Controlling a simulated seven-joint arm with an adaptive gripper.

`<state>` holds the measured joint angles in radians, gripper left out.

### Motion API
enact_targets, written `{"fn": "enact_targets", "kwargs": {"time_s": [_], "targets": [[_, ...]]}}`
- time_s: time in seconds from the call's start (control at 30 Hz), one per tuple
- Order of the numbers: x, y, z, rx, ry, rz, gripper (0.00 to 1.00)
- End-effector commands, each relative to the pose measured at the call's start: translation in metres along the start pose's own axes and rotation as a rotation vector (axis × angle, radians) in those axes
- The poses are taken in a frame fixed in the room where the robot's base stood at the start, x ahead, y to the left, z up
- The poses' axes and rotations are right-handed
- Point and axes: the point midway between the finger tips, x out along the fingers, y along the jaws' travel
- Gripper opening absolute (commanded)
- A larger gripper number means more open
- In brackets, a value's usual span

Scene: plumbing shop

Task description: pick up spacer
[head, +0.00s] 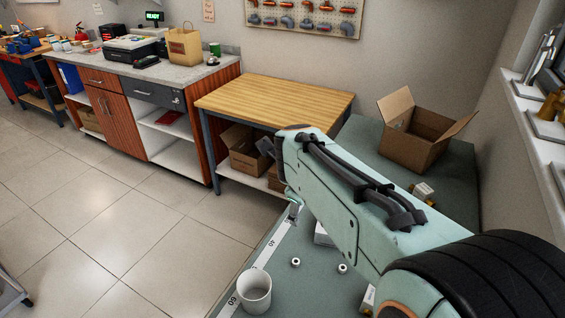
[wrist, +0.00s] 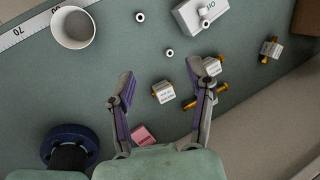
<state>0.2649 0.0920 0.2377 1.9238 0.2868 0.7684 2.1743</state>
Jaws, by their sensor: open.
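Small white ring-like pieces that look like spacers lie on the grey-green bench top. One ring (wrist: 140,17) is right of the cup, and another ring (wrist: 170,52) lies nearer my gripper. In the head view the two show as a left ring (head: 295,262) and a right ring (head: 342,268). Another small white piece (wrist: 204,23) is at the edge of a white box; whether it is the same kind is unclear. My gripper (wrist: 160,75) is open and empty, its fingertips short of the nearer ring in the picture. In the head view my arm hides part of the bench.
A white cup (wrist: 73,27) stands by a measuring strip (wrist: 32,26). The white box (wrist: 190,18) lies beyond the rings. Labelled fittings (wrist: 163,92) lie between and right of my fingers. A pink block (wrist: 145,135) is near my gripper. An open cardboard box (head: 410,148) stands at the back.

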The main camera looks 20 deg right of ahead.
Motion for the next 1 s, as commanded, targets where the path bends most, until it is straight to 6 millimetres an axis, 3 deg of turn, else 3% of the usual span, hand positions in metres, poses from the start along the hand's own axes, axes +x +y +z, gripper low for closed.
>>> {"fn": "enact_targets", "kwargs": {"time_s": [0.03, 0.1, 0.2, 0.3, 0.4, 0.57, 1.0], "targets": [[0.031, -0.019, -0.001, 0.151, 0.03, 0.018, 0.54], [0.072, -0.039, -0.008, 0.329, 0.065, 0.041, 0.54], [0.131, -0.052, -0.029, 0.47, 0.119, 0.104, 0.54], [0.179, -0.047, -0.055, 0.553, 0.168, 0.19, 0.54], [0.211, -0.032, -0.079, 0.607, 0.208, 0.269, 0.54], [0.232, -0.024, -0.106, 0.66, 0.241, 0.31, 0.54], [0.286, -0.004, -0.113, 0.657, 0.24, 0.306, 0.54]]}}
